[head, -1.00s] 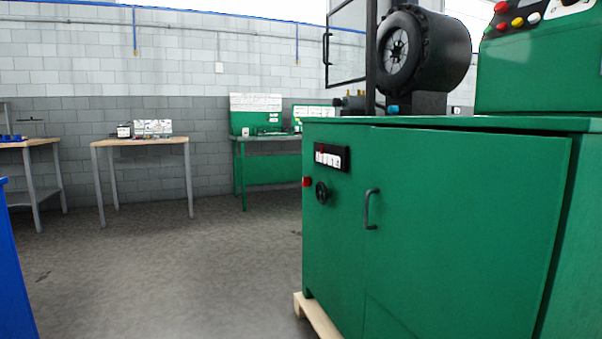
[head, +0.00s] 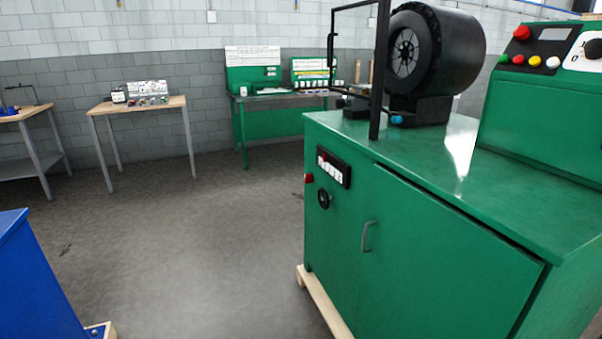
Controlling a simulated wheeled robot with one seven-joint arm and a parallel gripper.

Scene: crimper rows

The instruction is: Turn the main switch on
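A green crimping machine cabinet (head: 400,260) fills the right of the head view. Its narrow left face carries a round black rotary knob (head: 324,199), which looks like the main switch. Its exact on or off position is too small to tell. A red button (head: 309,178) sits just above and left of the knob. A black panel with several small white elements (head: 333,168) is above it. My gripper is not in view, and nothing hides the knob.
A black round crimping head (head: 415,55) stands on the cabinet top, behind a black frame (head: 378,80). A sloped control console (head: 540,85) with coloured buttons is at right. A blue cabinet (head: 35,280) stands at lower left. Open grey floor (head: 200,240) lies between.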

